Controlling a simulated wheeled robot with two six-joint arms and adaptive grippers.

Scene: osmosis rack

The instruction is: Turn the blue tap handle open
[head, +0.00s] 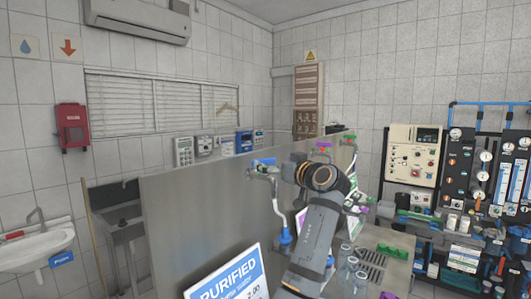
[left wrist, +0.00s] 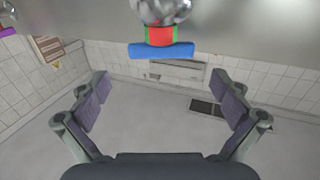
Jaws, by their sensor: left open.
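The blue tap handle (head: 264,162) sits on top of a metal tap at the near side of the grey panel, left of my arm in the head view. In the left wrist view the blue handle (left wrist: 161,50) is a bar lying crosswise, with a red and green collar and shiny metal body above it. My left gripper (left wrist: 160,82) is open and empty, its two padded fingers wide apart. The handle shows beyond the fingertips, toward the top of the picture, centred between them. In the head view my wrist hides most of the gripper. My right gripper is not in view.
A grey panel (head: 200,212) stands behind the tap. A sign reading PURIFIED (head: 229,279) leans in front. Other taps with coloured handles stand to the right, one with a green handle (head: 349,138). Clear bottles (head: 346,258) and a drain grate (head: 371,259) lie right of my arm.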

